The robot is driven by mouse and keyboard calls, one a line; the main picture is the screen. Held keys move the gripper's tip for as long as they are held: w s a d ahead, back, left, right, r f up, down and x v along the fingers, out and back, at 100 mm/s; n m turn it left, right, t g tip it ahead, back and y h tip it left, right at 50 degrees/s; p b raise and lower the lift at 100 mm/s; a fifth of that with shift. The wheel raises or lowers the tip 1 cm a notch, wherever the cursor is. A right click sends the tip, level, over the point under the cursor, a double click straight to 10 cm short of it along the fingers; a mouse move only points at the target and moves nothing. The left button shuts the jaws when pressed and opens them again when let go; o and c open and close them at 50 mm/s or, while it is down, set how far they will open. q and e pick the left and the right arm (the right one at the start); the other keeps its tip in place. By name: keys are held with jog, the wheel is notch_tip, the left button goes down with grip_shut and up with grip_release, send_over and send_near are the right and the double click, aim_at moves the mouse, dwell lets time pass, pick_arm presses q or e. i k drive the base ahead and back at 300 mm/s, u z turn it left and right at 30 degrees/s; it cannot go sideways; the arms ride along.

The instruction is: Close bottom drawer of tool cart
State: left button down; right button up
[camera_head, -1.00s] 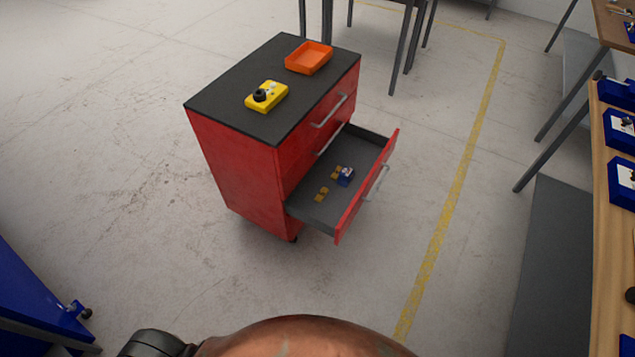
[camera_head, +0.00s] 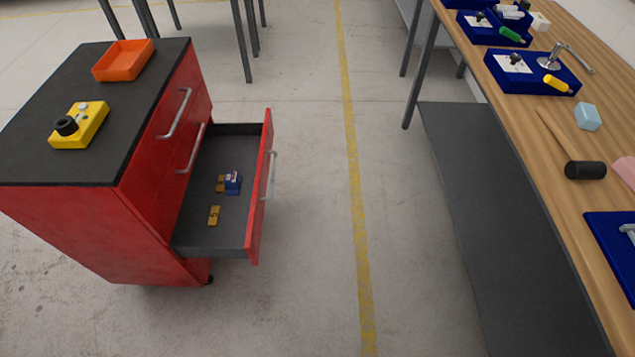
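The red tool cart (camera_head: 95,235) with a dark top stands at the left of the head view. Its bottom drawer (camera_head: 259,205) is pulled out to the right, with a silver handle (camera_head: 271,175) on its red front. Inside the drawer lie a small blue item (camera_head: 233,183) and small yellow-brown pieces (camera_head: 214,215). The two drawers above it are shut, with handles showing. Neither of my grippers is in view.
An orange tray (camera_head: 124,60) and a yellow device (camera_head: 80,125) sit on the cart top. A wooden workbench (camera_head: 545,110) with blue trays, a mallet (camera_head: 584,170) and a grey lower shelf (camera_head: 500,230) runs along the right. Floor with a yellow line (camera_head: 355,200) lies clear between.

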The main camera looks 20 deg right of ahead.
aim_at(245, 148)
jog(key=u, duration=0.5)
jog(key=k, duration=1.15)
jog(key=z, duration=0.4)
jog(key=i, duration=1.6)
jog(key=u, duration=0.55)
